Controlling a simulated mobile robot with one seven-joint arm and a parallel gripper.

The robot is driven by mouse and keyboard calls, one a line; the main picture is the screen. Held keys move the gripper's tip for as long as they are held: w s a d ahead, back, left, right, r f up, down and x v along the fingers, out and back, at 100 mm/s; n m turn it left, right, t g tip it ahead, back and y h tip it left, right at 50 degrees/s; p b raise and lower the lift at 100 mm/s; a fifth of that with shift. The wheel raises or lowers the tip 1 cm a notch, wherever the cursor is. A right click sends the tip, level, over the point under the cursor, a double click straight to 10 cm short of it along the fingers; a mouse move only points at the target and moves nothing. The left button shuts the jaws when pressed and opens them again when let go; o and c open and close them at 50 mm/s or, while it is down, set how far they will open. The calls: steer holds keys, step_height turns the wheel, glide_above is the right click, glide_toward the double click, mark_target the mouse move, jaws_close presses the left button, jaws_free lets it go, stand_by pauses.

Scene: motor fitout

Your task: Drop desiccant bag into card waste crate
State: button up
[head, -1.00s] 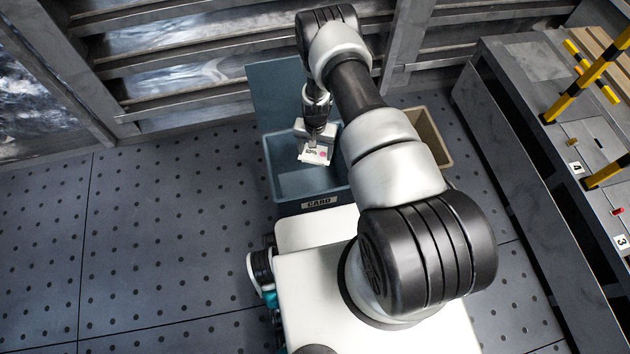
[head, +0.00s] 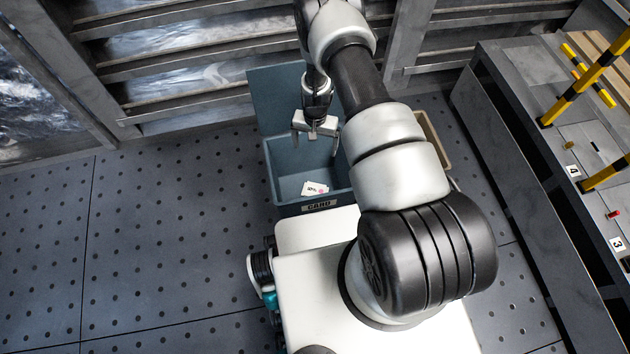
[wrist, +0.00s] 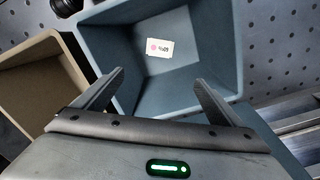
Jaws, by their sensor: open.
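The desiccant bag (head: 315,188) is a small white packet with a pink mark and dark print. It lies inside the blue-grey card waste crate (head: 272,172), near the wall that bears the CARD label. The wrist view also shows the bag (wrist: 159,49) flat on the floor of the crate (wrist: 213,40). My gripper (head: 315,150) is over the crate, fingers spread and empty. In the wrist view my gripper (wrist: 158,80) has its two fingers wide apart, with the bag beyond them and touching neither.
A tan crate (head: 436,145) stands right of the card crate, partly hidden by my arm; it also shows in the wrist view (wrist: 30,85). A dark workbench (head: 520,120) with yellow-black posts is at the right. The perforated floor (head: 170,220) at left is clear.

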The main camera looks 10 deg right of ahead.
step_height(320, 180, up, 11)
steer(key=p, duration=0.2)
steer(key=shift+r, duration=0.2)
